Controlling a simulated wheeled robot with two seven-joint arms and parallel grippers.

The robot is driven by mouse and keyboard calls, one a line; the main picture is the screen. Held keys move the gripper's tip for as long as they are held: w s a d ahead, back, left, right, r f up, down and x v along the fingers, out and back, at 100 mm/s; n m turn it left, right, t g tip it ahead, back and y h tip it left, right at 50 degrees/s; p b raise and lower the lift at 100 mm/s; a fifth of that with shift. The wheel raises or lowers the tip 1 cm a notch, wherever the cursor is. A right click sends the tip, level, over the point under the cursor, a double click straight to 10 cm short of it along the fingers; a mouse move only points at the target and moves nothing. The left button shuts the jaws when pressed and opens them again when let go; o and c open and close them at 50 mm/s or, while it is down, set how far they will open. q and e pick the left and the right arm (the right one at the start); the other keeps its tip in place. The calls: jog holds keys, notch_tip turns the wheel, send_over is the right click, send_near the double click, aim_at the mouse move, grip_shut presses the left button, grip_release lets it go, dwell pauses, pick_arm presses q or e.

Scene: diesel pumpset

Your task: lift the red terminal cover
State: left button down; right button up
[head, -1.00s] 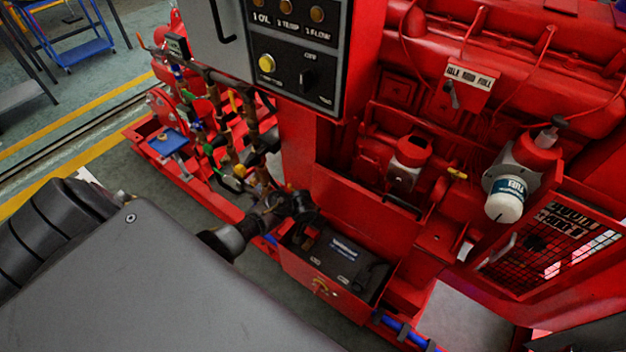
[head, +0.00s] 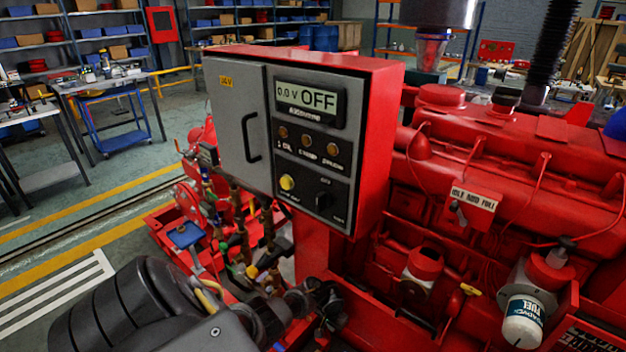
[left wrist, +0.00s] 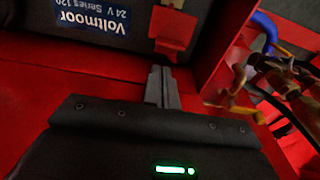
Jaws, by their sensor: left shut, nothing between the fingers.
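The red terminal cover (left wrist: 174,28) shows in the left wrist view on the dark battery (left wrist: 75,32), beside its blue Voltmoor label (left wrist: 92,16). A small red tab sticks out on its near side. My left gripper (left wrist: 161,72) is shut and empty, with its fingertips just short of that tab. I cannot tell whether they touch it. In the head view my left gripper (head: 328,308) is low in the middle, against the red pumpset frame. The battery and cover are outside the head view. My right gripper is not in view.
A control cabinet (head: 300,140) with an OFF display stands above my left gripper. The red engine (head: 490,180) and a white fuel filter (head: 523,320) are to the right. Pipes with a yellow lever (left wrist: 240,80) lie close right of my fingers in the left wrist view.

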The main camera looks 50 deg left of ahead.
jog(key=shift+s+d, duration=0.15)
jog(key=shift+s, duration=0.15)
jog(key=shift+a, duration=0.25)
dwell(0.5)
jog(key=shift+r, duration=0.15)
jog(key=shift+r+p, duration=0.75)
jog(key=shift+p, duration=0.2)
